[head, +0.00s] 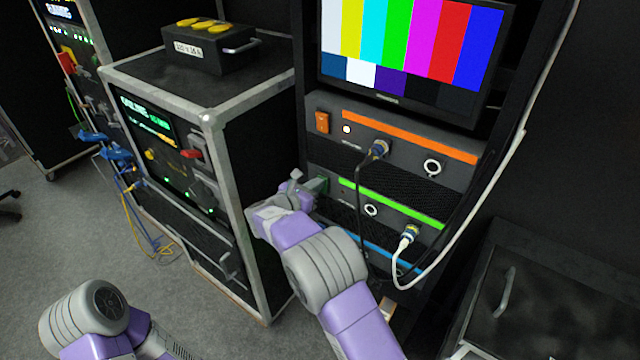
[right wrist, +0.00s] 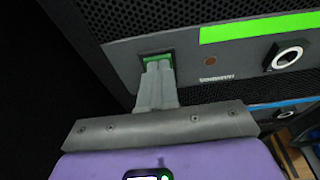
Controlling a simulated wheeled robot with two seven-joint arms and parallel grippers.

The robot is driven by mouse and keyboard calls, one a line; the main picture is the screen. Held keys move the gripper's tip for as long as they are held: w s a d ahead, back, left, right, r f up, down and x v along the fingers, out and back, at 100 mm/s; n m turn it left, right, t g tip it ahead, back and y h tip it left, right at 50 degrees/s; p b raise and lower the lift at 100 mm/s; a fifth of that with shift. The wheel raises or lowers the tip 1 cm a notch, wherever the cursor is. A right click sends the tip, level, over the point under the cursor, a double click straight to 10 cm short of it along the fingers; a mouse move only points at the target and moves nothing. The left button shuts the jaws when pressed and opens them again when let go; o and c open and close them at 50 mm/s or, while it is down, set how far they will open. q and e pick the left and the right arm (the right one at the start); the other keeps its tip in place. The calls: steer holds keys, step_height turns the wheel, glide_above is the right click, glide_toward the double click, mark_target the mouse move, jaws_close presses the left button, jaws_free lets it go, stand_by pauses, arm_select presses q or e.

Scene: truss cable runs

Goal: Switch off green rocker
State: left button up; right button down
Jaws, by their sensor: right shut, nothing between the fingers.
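The green rocker (right wrist: 150,56) sits in a dark frame at the left end of the grey panel with the green stripe (right wrist: 255,27). In the head view the rocker (head: 321,184) shows just beyond my right gripper (head: 308,186). My right gripper is shut and empty, and in the right wrist view its fingertips (right wrist: 158,68) are at the rocker, covering its lower part. They look to be touching it. Which way the rocker is tipped is hidden. A small round lamp (right wrist: 209,62) right of the rocker looks brown and unlit. My left gripper is out of view.
Above is a panel with an orange rocker (head: 322,122) and a lit lamp (head: 346,129). Cables hang from a dark plug (head: 378,149) and a white plug (head: 408,236). A blue-striped panel (head: 375,252) lies below. A metal-edged case (head: 222,165) stands close left.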

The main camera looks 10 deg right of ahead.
steer(key=r+p+v, duration=0.1)
steer(key=p+v, duration=0.2)
steer(key=v, duration=1)
steer(key=shift+s+a+r, duration=0.2)
